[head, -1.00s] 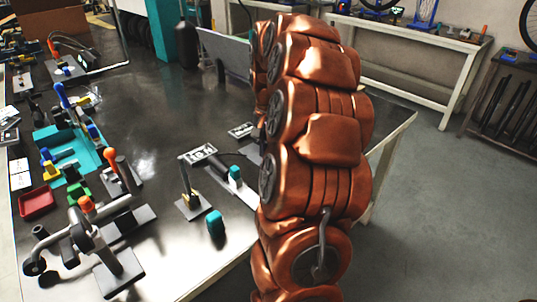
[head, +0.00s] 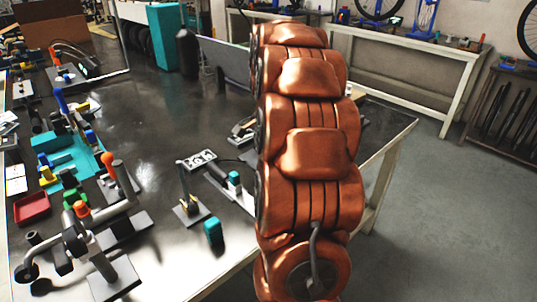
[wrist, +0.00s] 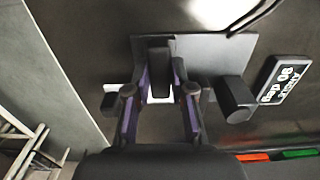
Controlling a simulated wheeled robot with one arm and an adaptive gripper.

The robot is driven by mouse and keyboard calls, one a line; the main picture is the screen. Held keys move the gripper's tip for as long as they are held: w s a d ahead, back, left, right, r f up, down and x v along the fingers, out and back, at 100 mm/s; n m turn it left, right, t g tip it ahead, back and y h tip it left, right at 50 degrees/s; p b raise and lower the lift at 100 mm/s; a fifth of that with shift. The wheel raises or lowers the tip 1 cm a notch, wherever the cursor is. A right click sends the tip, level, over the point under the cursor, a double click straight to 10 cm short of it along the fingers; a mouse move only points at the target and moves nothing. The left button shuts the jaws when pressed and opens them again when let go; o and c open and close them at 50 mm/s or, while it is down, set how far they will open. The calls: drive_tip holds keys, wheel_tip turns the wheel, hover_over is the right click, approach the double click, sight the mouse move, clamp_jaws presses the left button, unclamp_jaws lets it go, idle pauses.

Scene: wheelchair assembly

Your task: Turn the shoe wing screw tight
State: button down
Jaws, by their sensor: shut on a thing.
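In the wrist view, my gripper (wrist: 159,76) has its two purple-sided fingers on either side of a dark upright block (wrist: 159,55) over a grey plate (wrist: 205,50). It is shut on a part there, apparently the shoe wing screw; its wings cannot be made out. A small white patch shows between the fingers below the block. A dark cylindrical post (wrist: 236,98) stands on the plate to the right, apart from the fingers. In the head view, my copper arm hides the gripper and the screw.
A sign (wrist: 284,80) reading upside down lies right of the plate, with orange (wrist: 252,157) and green bars below it. The table edge (wrist: 65,75) and floor are on the left.

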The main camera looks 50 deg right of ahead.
drive_tip(key=shift+d, duration=0.1)
drive_tip(key=c, duration=1)
unclamp_jaws()
wheel_tip(320, 180, up, 12)
idle(0.6)
